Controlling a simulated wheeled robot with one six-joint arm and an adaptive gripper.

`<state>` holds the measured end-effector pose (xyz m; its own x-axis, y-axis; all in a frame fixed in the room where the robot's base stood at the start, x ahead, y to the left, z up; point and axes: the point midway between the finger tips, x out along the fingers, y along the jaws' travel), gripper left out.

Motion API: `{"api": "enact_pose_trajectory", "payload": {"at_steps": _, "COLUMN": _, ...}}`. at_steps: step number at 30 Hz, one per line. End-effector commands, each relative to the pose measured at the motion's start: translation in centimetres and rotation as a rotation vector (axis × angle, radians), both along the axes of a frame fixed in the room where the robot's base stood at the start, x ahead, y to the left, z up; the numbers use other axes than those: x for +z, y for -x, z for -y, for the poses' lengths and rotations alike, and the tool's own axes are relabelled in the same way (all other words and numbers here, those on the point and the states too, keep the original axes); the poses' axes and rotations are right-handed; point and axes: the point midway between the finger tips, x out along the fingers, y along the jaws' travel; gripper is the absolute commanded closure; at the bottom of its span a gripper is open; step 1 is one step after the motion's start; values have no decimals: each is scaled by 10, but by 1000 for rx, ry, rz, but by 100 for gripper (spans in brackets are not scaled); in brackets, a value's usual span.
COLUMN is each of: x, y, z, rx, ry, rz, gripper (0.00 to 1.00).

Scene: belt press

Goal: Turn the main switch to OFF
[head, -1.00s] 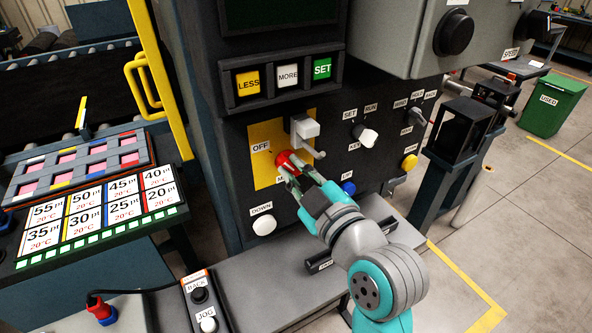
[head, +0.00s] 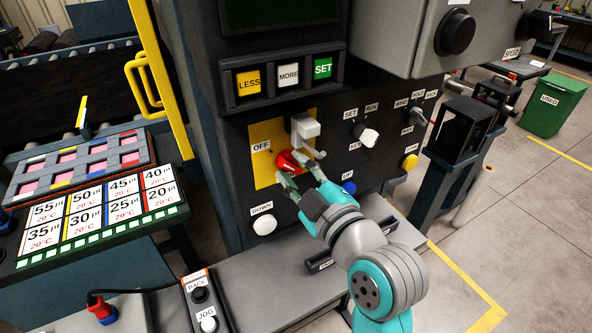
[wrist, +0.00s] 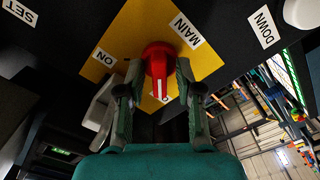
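The main switch is a red rotary knob (head: 287,161) on a yellow plate (head: 262,178) on the dark panel. An OFF label (head: 261,147) is left of it. In the wrist view the red knob (wrist: 158,58) has a white line pointing down the picture, at a mostly covered label. The ON label (wrist: 103,57) is to its left and the MAIN label (wrist: 187,31) at upper right. My gripper (head: 304,180) is open at the knob. In the wrist view its fingers (wrist: 157,82) are spread on either side of the knob, apparently without gripping it.
A grey-white hasp-like bracket (head: 304,127) sticks out just above the knob. A white DOWN button (head: 264,225) is below left, a blue button (head: 348,188) lower right, and a white key selector (head: 367,135) farther right. A grey ledge (head: 262,297) runs beneath the panel.

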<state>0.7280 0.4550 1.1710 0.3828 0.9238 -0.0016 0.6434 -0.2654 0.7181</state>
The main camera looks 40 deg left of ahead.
Motion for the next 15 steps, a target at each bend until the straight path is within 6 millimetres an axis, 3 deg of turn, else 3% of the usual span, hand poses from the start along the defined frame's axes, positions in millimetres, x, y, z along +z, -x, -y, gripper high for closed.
{"api": "enact_pose_trajectory", "payload": {"at_steps": 10, "x": 0, "y": 1, "z": 3, "rx": -1, "ry": -1, "rz": -1, "gripper": 59}}
{"api": "enact_pose_trajectory", "payload": {"at_steps": 15, "x": 0, "y": 8, "z": 21, "rx": -1, "ry": -2, "rz": 0, "gripper": 59}}
